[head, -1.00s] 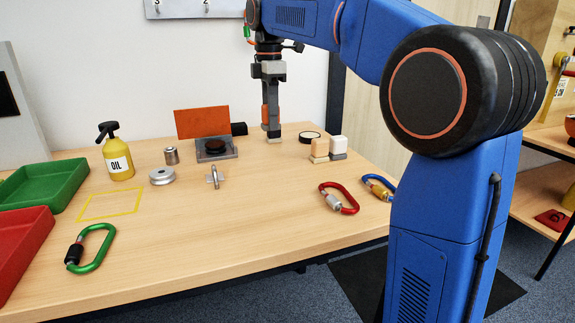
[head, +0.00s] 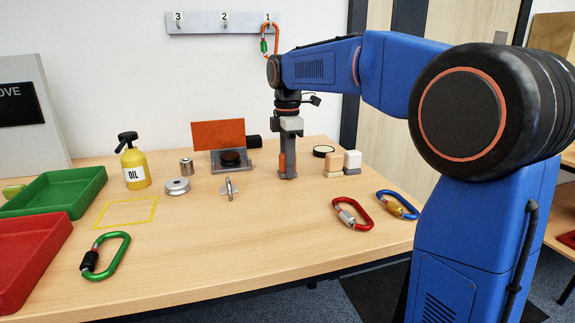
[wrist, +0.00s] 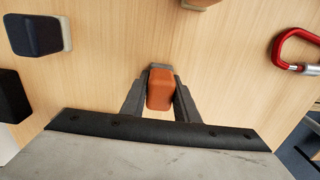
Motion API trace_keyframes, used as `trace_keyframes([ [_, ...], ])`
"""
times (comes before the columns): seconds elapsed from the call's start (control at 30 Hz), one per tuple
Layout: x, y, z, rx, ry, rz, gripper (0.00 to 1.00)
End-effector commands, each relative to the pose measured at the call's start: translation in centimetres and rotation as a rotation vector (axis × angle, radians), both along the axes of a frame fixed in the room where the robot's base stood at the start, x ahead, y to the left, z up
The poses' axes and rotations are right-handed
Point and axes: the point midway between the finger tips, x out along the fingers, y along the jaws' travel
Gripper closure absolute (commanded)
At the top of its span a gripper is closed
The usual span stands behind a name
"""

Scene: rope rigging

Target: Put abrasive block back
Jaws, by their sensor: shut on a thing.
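My gripper (head: 287,172) points down near the tabletop, to the right of the grey fixture (head: 238,168) with the black disc. The block looks like the abrasive block. I cannot tell if it touches the table. A yellow outline (head: 97,222) is marked on the bare wood at the left.
A tan block (head: 333,170) and a white block (head: 352,159) stand right of my gripper. A red carabiner (head: 352,213) and a blue one (head: 398,205) lie nearer. An oil bottle (head: 135,165), a green tray (head: 55,190) and a red tray (head: 30,255) are left. The front middle is clear.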

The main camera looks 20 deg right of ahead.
Motion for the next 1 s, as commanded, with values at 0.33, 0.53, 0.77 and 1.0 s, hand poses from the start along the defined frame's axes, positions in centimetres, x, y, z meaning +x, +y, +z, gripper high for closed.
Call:
trace_keyframes([
  [0.33,0.0,0.0,-0.2,0.0,-0.001,0.0,0.54],
  [0.53,0.0,0.0,-0.2,0.0,0.0,0.0,0.54],
  [0.77,0.1,0.0,0.6,0.0,-0.002,0.0,0.54],
  [1.0,0.1,0.0,4.5,0.001,-0.004,0.0,0.54],
])
